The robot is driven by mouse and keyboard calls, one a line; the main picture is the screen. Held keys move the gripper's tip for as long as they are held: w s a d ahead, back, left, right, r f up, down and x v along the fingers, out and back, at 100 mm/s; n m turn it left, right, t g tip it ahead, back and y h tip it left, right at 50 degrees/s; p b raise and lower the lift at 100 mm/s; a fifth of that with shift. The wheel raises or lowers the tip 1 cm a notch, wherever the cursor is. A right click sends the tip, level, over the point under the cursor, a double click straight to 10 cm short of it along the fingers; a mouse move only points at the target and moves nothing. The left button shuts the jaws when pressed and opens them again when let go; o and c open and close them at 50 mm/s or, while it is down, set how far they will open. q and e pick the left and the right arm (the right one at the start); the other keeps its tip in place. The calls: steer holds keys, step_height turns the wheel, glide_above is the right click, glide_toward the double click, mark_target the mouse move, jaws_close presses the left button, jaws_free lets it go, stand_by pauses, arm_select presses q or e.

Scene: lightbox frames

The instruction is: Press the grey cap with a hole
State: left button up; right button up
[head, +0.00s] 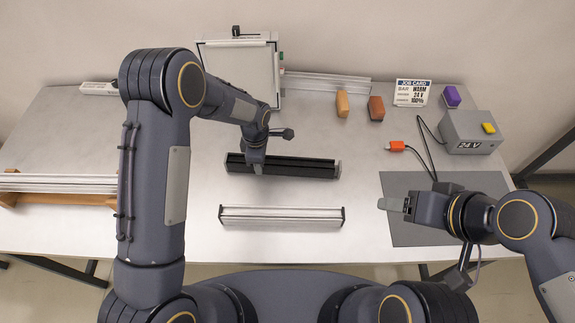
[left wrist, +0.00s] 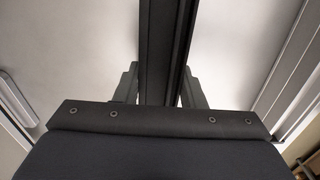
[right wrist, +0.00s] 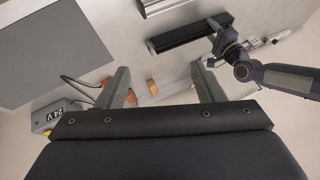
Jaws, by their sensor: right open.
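A black bar (head: 290,167) lies across the middle of the table, with a grey cap (head: 338,168) on its right end. Its left end (head: 229,162) looks dark. Whether the grey cap has a hole is too small to tell. My left gripper (head: 255,167) is over the bar's left part. In the left wrist view its fingers (left wrist: 163,85) lie close along both sides of the black bar (left wrist: 165,40), shut on it. My right gripper (head: 390,204) is by the grey mat's left edge. In the right wrist view its fingers (right wrist: 163,85) are wide apart and empty.
A silver bar (head: 280,215) with dark ends lies in front. The grey mat (head: 425,232) is at right; a grey 24 V box (head: 468,132) with a yellow button and an orange-tipped cable (head: 396,147) stands behind it. Small blocks (head: 376,108), a job card (head: 412,92) and a framed panel (head: 240,70) are at the back.

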stand_by(0.4)
steer(key=c, duration=0.6)
steer(key=shift+w+d+r+m, duration=0.15)
steer(key=shift+w+r+m, duration=0.05)
steer(key=shift+w+m, duration=0.25)
steer(key=c, duration=0.5)
steer(key=w+m, duration=0.1)
steer(key=w, duration=0.1)
steer(key=w+d+m+g+y, duration=0.1)
steer(key=w+m, duration=0.1)
steer(key=w, duration=0.1)
steer(key=w+d+m+g, duration=0.1)
steer(key=w, duration=0.1)
steer(key=shift+w+d+m, duration=0.1)
steer(key=shift+w+m, duration=0.15)
steer(key=shift+w, duration=0.15)
jaws_close()
steer(key=w+d+f+m+g+y, duration=0.1)
steer(key=w+d+f+m+y, duration=0.1)
steer(key=w+f+m, duration=0.4)
steer(key=w+d+f+m+g+y, duration=0.2)
steer(key=w+d+f+m, duration=0.2)
steer(key=w+f, duration=0.5)
step_height(320, 180, down, 5)
steer(key=shift+w+d+r+m, duration=0.15)
steer(key=shift+w+d+m, duration=0.2)
steer(key=shift+m, duration=0.55)
